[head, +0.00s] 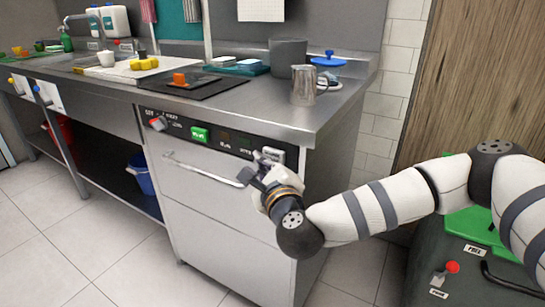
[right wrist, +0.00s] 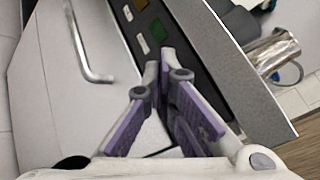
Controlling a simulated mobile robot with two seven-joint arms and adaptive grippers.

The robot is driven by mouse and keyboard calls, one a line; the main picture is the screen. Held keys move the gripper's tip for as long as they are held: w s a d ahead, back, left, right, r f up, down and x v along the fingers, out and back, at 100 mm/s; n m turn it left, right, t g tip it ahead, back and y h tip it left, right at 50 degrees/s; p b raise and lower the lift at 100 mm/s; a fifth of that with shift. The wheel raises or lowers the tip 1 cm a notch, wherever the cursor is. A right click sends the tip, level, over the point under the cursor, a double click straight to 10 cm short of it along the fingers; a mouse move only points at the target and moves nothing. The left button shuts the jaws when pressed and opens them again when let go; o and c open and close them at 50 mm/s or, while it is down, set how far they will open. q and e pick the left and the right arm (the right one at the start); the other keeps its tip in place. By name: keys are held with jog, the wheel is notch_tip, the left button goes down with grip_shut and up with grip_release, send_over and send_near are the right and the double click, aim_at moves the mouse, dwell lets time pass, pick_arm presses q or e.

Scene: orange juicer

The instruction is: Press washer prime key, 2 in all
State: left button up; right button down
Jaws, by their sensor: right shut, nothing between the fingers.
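The washer (head: 215,185) is a steel front-panelled machine under the counter, with a dark control strip (head: 230,143) along its top. A pale grey key (head: 274,153) sits at the right end of the strip; its lettering is too small to read. My right gripper (head: 260,163) is shut and empty, its tips at the strip just beside and below this key. I cannot tell whether they touch it. In the right wrist view, the closed fingertips (right wrist: 160,55) lie over the strip (right wrist: 185,50) and hide part of it. My left gripper is not in view.
A bar handle (head: 200,172) crosses the front below. A metal pitcher (head: 304,85) stands on the counter above. A green-lidded bin (head: 465,235) is at right.

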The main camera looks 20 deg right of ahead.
pick_arm(q)
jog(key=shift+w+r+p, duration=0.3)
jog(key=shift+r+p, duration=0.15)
jog(key=shift+p, duration=0.05)
pick_arm(e)
jog(key=shift+s+a, duration=0.8)
jog(key=shift+a, duration=0.2)
jog(key=shift+s+a, duration=0.75)
jog(key=shift+a, duration=0.25)
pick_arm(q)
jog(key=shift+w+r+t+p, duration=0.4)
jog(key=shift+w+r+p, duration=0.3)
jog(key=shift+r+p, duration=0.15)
pick_arm(e)
jog(key=s+a, duration=0.2)
jog(key=a, duration=0.1)
jog(key=shift+s, duration=0.15)
jog(key=shift+d, duration=0.1)
